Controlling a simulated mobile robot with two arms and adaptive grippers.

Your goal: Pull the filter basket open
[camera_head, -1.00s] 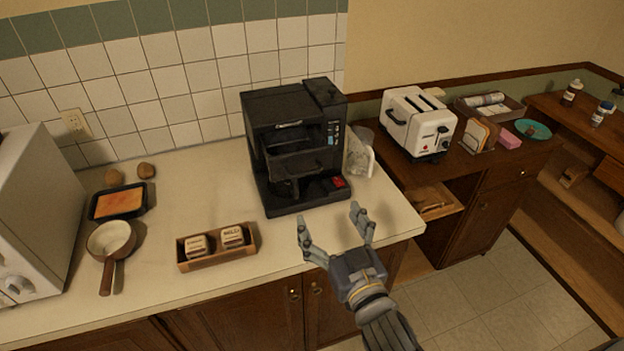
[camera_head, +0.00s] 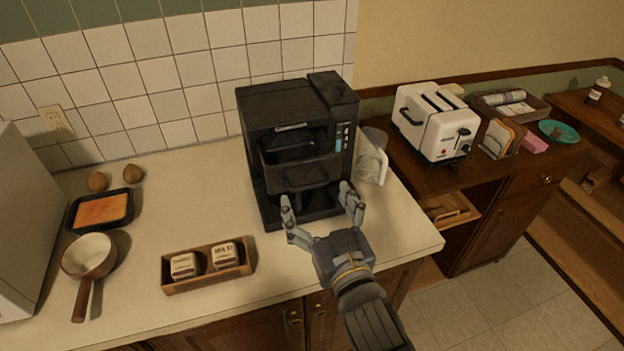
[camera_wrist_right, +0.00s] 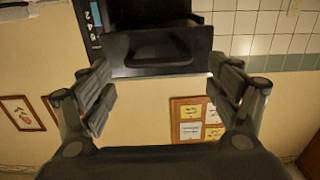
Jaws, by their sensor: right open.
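The black coffee machine (camera_head: 290,105) stands on the counter against the tiled wall. Its black filter basket (camera_head: 300,172) shows in the front, below the top housing, with a dark gap above it. How far out it sits is hard to tell. My right gripper (camera_head: 321,204) is open and empty, just in front of the machine, its two fingers spread below and in front of the basket. In the right wrist view the basket (camera_wrist_right: 155,48) lies beyond and between the open fingers (camera_wrist_right: 163,90), with no visible contact. My left gripper is out of view.
A wooden box with two labelled containers (camera_head: 208,280) lies left of my gripper. A pan (camera_head: 88,254) and a tray of orange food (camera_head: 101,210) are farther left. A white toaster (camera_head: 435,120) stands on the right cabinet. The counter between box and machine is clear.

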